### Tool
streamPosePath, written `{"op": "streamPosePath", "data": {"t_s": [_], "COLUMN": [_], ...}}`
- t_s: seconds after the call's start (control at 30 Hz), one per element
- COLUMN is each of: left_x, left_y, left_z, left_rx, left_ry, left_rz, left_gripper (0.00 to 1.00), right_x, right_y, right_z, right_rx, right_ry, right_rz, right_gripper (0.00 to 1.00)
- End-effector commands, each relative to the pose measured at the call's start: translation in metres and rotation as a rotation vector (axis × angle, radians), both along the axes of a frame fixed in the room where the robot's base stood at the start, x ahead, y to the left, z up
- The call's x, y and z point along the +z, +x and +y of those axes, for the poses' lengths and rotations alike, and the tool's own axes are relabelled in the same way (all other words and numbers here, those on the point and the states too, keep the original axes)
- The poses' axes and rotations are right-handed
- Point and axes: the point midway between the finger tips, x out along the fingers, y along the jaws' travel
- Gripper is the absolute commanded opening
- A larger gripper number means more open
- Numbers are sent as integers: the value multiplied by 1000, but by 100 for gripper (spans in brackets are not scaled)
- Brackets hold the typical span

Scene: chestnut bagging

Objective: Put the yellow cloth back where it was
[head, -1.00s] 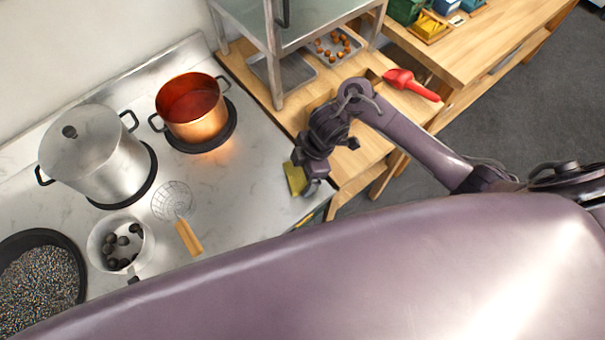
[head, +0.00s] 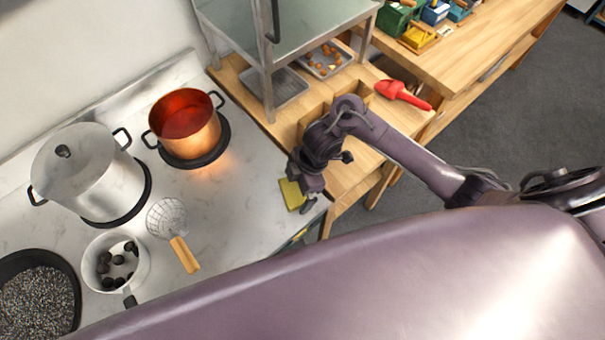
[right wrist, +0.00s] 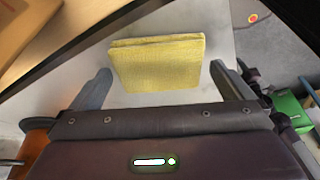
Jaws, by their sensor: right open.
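The yellow cloth (head: 292,194) is a folded square lying on the pale stove counter near its right front edge. In the right wrist view the cloth (right wrist: 157,63) lies flat just ahead of the fingers, apart from both of them. My right gripper (head: 302,200) is over the counter edge beside the cloth, and the arm partly hides that spot. In the right wrist view the right gripper (right wrist: 160,84) is open, with its two fingers wide apart and nothing between them. My left gripper is not in view.
A copper pot (head: 187,128) sits on a glowing burner, beside a steel lidded pot (head: 83,168). A wire skimmer (head: 168,222), a small white pan (head: 115,262) and a dark pan (head: 38,298) are nearer. A metal shelf (head: 290,35) and red scoop (head: 402,94) are on the wooden table.

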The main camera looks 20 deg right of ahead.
Motion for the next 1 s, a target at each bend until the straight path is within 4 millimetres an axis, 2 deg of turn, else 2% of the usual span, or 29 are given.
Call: {"op": "streamPosePath", "data": {"t_s": [0.1, 0.3, 0.5, 0.7, 1.0], "left_x": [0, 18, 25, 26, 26], "left_y": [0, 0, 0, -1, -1], "left_z": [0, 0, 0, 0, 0], "left_rx": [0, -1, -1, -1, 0], "left_ry": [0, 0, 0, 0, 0], "left_rz": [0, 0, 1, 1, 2], "left_gripper": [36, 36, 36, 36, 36], "right_x": [19, 66, 97, 110, 111], "right_y": [2, 2, 1, -1, -1], "right_z": [-7, -22, -31, -35, -35], "right_rx": [1, 1, 1, 0, -1], "right_ry": [-3, -7, -5, -2, -1], "right_rz": [-7, -9, -6, -2, -1], "right_gripper": [100, 100, 100, 100, 100]}}
